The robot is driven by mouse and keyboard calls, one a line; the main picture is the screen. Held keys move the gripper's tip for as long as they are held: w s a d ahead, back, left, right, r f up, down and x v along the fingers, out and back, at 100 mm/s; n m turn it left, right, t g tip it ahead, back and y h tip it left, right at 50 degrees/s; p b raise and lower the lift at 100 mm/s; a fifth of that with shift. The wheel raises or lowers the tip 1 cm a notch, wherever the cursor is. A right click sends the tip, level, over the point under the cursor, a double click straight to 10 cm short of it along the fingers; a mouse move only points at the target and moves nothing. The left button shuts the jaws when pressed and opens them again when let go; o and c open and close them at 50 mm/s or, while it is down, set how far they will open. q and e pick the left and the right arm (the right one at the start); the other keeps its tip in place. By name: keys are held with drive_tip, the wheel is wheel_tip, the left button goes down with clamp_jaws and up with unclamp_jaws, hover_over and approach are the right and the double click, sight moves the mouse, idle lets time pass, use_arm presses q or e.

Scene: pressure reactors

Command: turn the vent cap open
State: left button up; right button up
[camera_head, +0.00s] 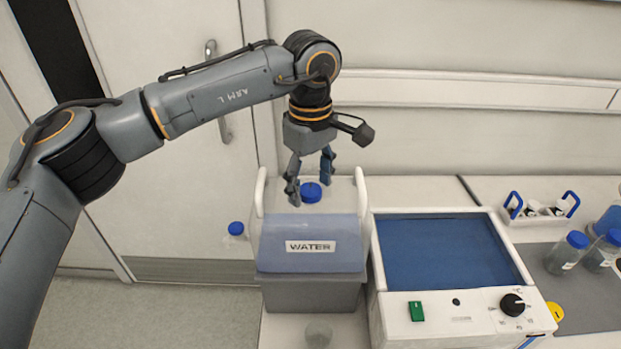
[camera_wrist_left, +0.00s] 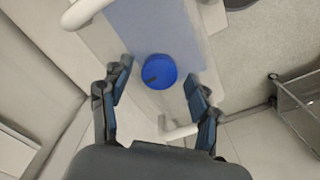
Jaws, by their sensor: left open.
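The vent cap (camera_head: 311,192) is a round blue cap on top of the water container (camera_head: 312,231), which carries a "WATER" label. In the left wrist view the cap (camera_wrist_left: 159,71) shows a dark mark on its top and lies ahead of and between the two fingers. My left gripper (camera_head: 311,182) is open and points down just above the cap. In the left wrist view the fingers of my left gripper (camera_wrist_left: 157,82) stand wide apart on either side of the cap, with gaps to it. My right gripper is not in view.
A water bath (camera_head: 515,286) with a dial and green switch stands to the right of the container. Blue-capped bottles (camera_head: 566,256) and a small rack (camera_head: 540,216) are farther right.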

use_arm(q)
drive_tip(key=shift+f, duration=0.1)
drive_tip(key=c, duration=1.2)
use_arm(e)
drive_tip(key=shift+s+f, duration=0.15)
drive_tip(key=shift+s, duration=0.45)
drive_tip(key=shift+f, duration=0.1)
use_arm(q)
drive_tip(key=n+b, duration=0.2)
drive_tip(key=n, duration=0.1)
drive_tip(key=shift+f+n, duration=0.1)
drive_tip(key=shift+n, duration=0.2)
drive_tip(key=n+b, duration=0.3)
drive_tip(key=n, duration=0.3)
drive_tip(key=n+b, duration=0.2)
drive_tip(key=n, duration=0.4)
drive_tip(key=shift+n, duration=0.3)
drive_tip(key=n+b, duration=0.2)
drive_tip(key=n, duration=0.3)
drive_tip(key=shift+n, duration=0.4)
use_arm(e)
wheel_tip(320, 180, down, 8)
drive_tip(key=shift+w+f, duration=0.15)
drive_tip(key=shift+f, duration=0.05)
